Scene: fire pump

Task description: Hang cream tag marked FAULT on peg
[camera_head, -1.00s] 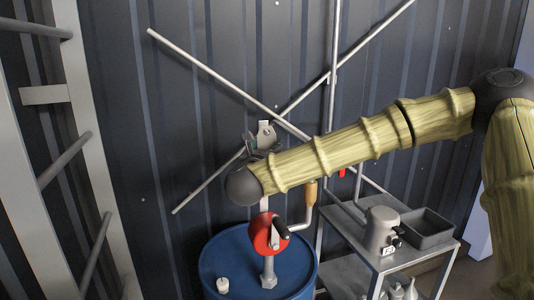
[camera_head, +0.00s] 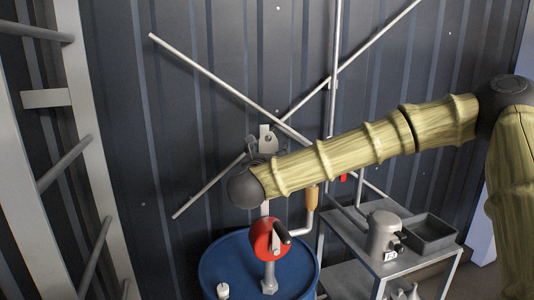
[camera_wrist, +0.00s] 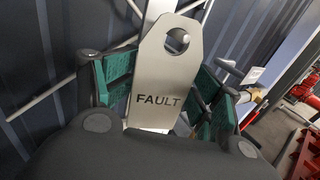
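The cream tag (camera_wrist: 160,80) marked FAULT stands upright in the wrist view, face toward the camera, with a round hole near its top. A pale piece shows through the hole; I cannot tell whether it is the peg. My gripper (camera_wrist: 165,85) has one green-padded finger on each side of the tag, and the pads appear to meet its side edges. The lower end of the tag is hidden by my gripper body. The peg is not clearly visible.
Crossed pipes (camera_head: 215,77) run along the dark ribbed wall. Below my arm are a blue drum (camera_head: 235,265) with a red wheel (camera_head: 263,240) and a small white object. A grey cart (camera_head: 350,238) stands right, with a canister and tray. A ladder (camera_head: 95,140) stands left.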

